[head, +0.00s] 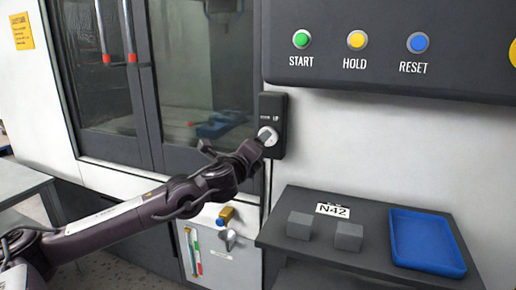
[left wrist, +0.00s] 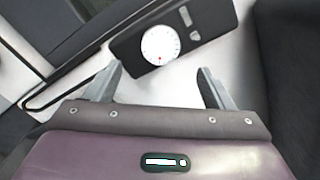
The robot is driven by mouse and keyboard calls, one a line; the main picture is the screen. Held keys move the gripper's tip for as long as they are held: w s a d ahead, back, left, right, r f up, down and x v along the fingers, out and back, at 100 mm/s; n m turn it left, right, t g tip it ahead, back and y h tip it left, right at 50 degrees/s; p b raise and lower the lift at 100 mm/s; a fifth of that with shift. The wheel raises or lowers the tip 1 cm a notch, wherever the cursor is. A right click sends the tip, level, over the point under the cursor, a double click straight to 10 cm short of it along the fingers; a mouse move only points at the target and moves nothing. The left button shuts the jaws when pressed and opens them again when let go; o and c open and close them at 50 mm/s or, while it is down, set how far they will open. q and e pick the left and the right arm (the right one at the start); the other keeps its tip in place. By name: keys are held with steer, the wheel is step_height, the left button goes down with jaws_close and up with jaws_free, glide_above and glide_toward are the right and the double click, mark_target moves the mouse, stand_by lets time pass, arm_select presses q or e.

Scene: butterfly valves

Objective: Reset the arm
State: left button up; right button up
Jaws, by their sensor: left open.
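My left gripper (head: 264,140) reaches in from the left in the head view, its tip in front of a black panel (head: 280,108) with a round white dial. In the left wrist view the gripper (left wrist: 160,88) is open, its two grey fingers apart with nothing between them. The white dial (left wrist: 161,45) on the black panel (left wrist: 205,25) lies beyond the fingertips; the head view cannot show clearly whether a finger touches it. My right gripper is in neither view.
A dark shelf (head: 300,262) at the lower right holds two grey blocks (head: 299,226), an N42 label and a blue tray (head: 425,240). Above are START, HOLD and RESET buttons (head: 417,42). A valve handle (head: 229,238) sits below the arm. Glass doors with red-tipped handles (head: 131,57) stand left.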

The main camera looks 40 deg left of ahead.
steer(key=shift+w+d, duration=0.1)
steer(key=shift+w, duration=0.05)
arm_select(q)
steer(key=shift+f, duration=0.1)
